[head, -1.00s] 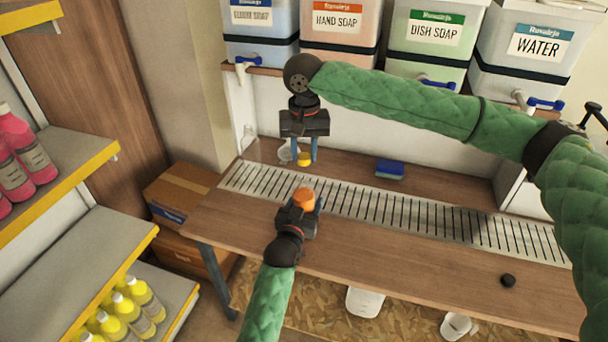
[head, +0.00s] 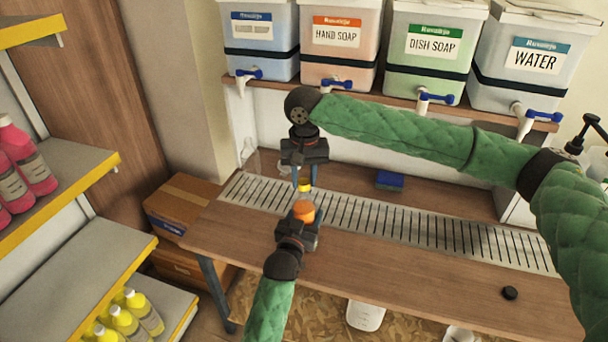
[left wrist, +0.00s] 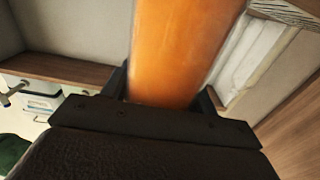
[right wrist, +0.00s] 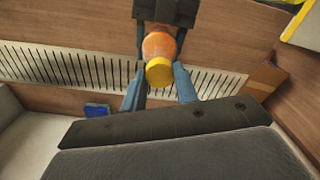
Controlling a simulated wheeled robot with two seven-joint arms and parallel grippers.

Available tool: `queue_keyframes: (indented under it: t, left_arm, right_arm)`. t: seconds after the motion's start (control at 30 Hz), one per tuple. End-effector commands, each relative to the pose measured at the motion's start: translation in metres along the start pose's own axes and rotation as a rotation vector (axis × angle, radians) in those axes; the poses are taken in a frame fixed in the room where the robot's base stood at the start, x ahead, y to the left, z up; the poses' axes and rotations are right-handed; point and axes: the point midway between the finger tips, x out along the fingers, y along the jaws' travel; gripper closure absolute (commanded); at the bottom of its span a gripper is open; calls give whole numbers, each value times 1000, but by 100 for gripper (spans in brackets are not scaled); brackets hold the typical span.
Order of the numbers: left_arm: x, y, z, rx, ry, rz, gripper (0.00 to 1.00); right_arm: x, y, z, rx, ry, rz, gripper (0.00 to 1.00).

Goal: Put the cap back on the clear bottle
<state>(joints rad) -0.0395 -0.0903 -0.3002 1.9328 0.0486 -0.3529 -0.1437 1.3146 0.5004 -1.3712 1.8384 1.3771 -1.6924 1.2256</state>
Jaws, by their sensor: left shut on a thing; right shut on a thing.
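A bottle that looks orange (head: 303,212) is held upright in my left gripper (head: 300,222), above the front of the bench. It fills the middle of the left wrist view (left wrist: 180,50), between the fingers. My right gripper (head: 304,184) points down with its fingers shut on a yellow cap (head: 304,188). The cap is just above the bottle top in the head view, with a small gap. In the right wrist view the yellow cap (right wrist: 159,72) overlaps the near side of the orange bottle top (right wrist: 158,45); whether they touch cannot be told there. The bottle's lower part is hidden by my left gripper.
The wooden bench (head: 400,265) has a slotted metal strip (head: 400,228). A blue sponge (head: 390,180) lies behind it and a small black round thing (head: 509,293) at the right. Tapped drums (head: 340,50) stand on the shelf behind. Cardboard boxes (head: 180,205) are at left.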

Motion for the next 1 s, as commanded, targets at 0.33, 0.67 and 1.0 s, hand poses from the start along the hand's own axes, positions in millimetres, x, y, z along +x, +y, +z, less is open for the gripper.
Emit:
queue_keyframes:
  t: [0.33,0.67,1.0]
  left_arm:
    - [0,0,0,0,1,0,82]
    - [0,0,0,0,1,0,82]
    - [0,0,0,0,1,0,82]
  right_arm:
    - [10,0,0,0,0,-1,91]
    - [10,0,0,0,0,-1,91]
    - [14,0,0,0,0,-1,91]
